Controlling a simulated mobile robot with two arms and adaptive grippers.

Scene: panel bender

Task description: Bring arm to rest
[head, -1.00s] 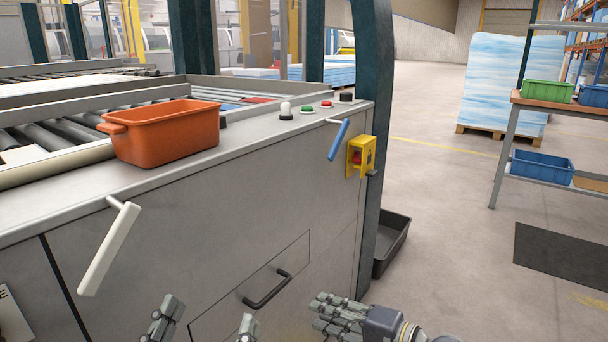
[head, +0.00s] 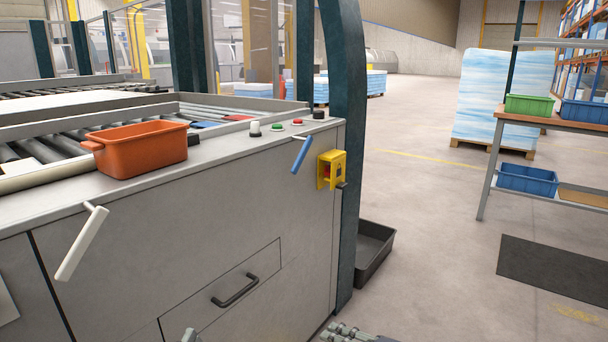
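My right gripper (head: 350,333) shows only as a small part at the bottom edge, in front of the machine's lower right corner. Its fingers are mostly cut off, so I cannot tell whether it is open or shut. A small grey fingertip of my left gripper (head: 189,336) shows at the bottom edge, below the drawer front; the rest is out of frame. Neither visible part touches the machine (head: 200,225).
An orange bin (head: 140,150) sits on the machine top. A white lever (head: 82,243), a blue lever (head: 301,155), a drawer handle (head: 236,290) and a yellow switch box (head: 331,170) stick out in front. A black tray (head: 372,252) lies beside the post. Open floor (head: 430,220) lies right.

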